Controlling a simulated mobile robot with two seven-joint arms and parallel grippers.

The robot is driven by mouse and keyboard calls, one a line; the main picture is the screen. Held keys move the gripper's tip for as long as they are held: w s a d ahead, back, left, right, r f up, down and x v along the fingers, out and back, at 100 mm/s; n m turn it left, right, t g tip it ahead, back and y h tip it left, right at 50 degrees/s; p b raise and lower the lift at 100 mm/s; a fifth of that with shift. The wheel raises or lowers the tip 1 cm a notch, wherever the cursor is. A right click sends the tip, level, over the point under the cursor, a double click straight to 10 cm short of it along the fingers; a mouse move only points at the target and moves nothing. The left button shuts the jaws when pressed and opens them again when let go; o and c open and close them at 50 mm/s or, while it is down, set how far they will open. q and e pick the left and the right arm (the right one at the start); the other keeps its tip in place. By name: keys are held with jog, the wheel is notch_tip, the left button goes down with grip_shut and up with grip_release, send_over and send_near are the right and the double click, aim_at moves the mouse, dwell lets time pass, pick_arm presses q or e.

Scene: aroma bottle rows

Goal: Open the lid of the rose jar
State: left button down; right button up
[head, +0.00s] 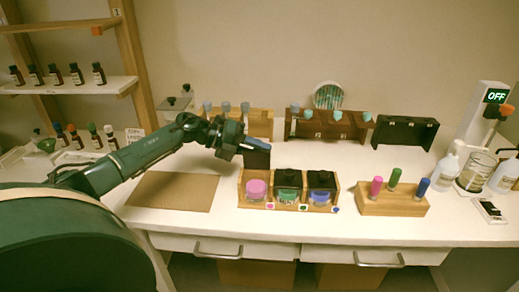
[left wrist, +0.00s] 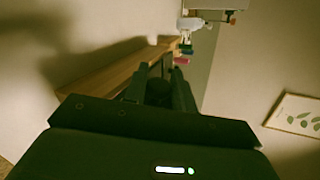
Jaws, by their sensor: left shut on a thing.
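The rose jar (head: 256,190), pink-topped, stands in the left compartment of a wooden holder (head: 275,208), and its pink top shows uncovered. A dark square lid (head: 257,160) stands raised and roughly upright behind and above it. My left gripper (head: 254,146) is shut on the upper edge of this lid. I cannot tell if the lid still touches the holder. The green jar (head: 288,195) and the blue jar (head: 320,196) beside it have black lids over them. In the left wrist view my left gripper's dark fingers (left wrist: 160,88) show, but the lid cannot be made out. My right gripper is not in view.
A brown mat (head: 174,191) lies left of the holder. A wooden block (head: 392,203) with pink, green and blue sticks stands to the right. Bottle racks (head: 330,127) and an open black case (head: 405,133) stand behind. Bottles and a beaker (head: 474,171) are at far right.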

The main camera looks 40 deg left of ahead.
pick_arm(q)
jog(key=shift+w+a+f+n+g, duration=0.1)
jog(key=shift+w+n+g, duration=0.2)
jog(key=shift+n, duration=0.1)
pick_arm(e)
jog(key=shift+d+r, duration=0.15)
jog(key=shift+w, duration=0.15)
pick_arm(q)
jog(key=c, duration=1.2)
grip_release()
jog(key=shift+a, duration=0.1)
jog(key=shift+b+v, duration=1.5)
jog(key=shift+v, duration=5.05)
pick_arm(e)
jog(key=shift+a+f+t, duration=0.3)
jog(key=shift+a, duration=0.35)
